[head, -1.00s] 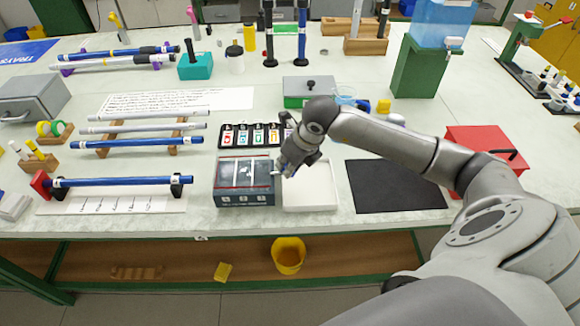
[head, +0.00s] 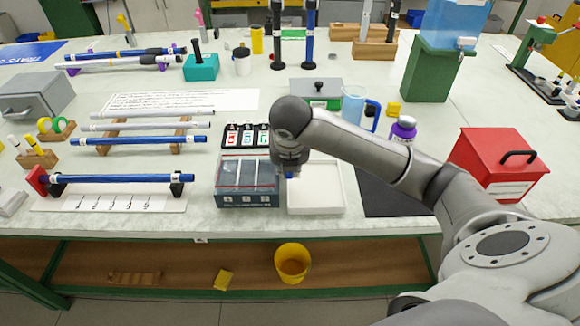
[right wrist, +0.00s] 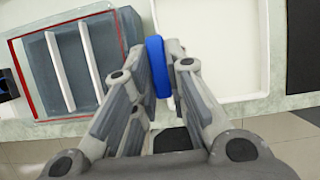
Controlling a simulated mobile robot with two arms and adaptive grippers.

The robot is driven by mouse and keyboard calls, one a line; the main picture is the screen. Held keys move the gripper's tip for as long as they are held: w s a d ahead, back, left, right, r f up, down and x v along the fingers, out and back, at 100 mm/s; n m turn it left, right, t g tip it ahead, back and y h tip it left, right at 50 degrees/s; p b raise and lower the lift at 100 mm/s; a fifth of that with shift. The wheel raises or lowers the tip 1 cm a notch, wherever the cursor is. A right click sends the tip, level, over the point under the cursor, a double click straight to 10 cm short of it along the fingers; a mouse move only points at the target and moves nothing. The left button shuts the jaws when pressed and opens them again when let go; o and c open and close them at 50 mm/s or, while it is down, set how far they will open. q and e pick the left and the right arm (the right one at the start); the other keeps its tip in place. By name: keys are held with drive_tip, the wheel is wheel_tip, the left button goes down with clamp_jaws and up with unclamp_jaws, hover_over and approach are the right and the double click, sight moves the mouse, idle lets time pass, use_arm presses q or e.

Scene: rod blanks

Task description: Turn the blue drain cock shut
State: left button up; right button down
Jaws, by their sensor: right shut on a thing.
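My right gripper (head: 290,171) points down over the seam between a grey compartment box (head: 248,201) and a white tray (head: 326,199). In the right wrist view, its fingers (right wrist: 157,58) are shut on a blue, flat, rounded part (right wrist: 157,72). A bit of this blue part (head: 290,176) shows below the gripper in the head view. I cannot tell whether it is a drain cock or is attached to anything. A blue water tank (head: 455,18) on a green stand (head: 432,75) carries a whitish tap (head: 466,43). My left gripper is out of view.
A black mat (head: 385,195), purple-capped bottle (head: 403,130) and red case (head: 498,165) are to the right. Blue rods (head: 140,141) on racks stand left. A yellow bucket (head: 292,262) is below the bench.

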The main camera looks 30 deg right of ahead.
drive_tip(key=shift+m, duration=0.3)
drive_tip(key=c, duration=1.4)
unclamp_jaws()
drive_tip(key=shift+c, duration=0.2)
